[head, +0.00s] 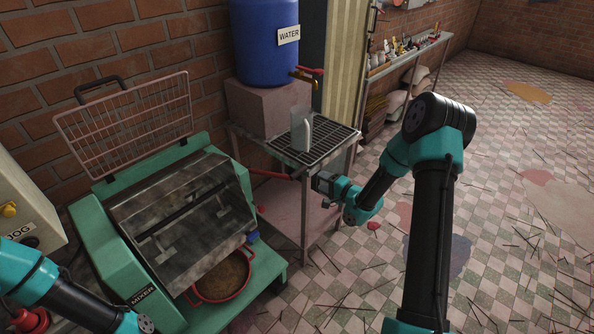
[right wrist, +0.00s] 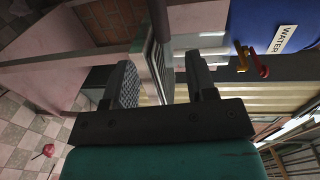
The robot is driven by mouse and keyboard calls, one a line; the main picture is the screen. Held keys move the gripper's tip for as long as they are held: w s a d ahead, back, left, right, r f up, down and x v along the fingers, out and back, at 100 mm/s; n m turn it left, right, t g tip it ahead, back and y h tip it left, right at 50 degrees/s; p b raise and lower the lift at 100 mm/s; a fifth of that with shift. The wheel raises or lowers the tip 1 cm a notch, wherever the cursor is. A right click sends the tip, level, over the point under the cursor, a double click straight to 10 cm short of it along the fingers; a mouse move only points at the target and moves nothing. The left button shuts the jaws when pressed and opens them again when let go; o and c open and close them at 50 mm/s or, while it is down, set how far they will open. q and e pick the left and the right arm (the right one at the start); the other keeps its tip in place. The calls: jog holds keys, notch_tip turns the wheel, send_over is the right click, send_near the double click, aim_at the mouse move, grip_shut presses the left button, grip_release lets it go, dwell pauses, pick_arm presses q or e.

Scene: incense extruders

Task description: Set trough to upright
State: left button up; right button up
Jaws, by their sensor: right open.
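The trough (head: 195,208) is a grey metal box on the green mixer (head: 97,240), at the left of the head view. It sits tilted, its lower edge towards a red pan (head: 222,292) of brown material. My right gripper (head: 322,183) is open, to the right of the mixer and beside the small stand, clear of the trough. In the right wrist view its two fingers (right wrist: 163,68) are apart, with the edge of the stand's top beyond them. My left arm shows at the bottom left, but its gripper is out of frame.
A wire guard (head: 130,118) stands raised behind the trough. A red bar (head: 275,175) reaches from the mixer towards the stand. Open floor lies right.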

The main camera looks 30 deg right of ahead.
aim_at(303, 172)
jog(key=x, duration=1.3)
jog(key=shift+a, duration=0.1)
grip_shut()
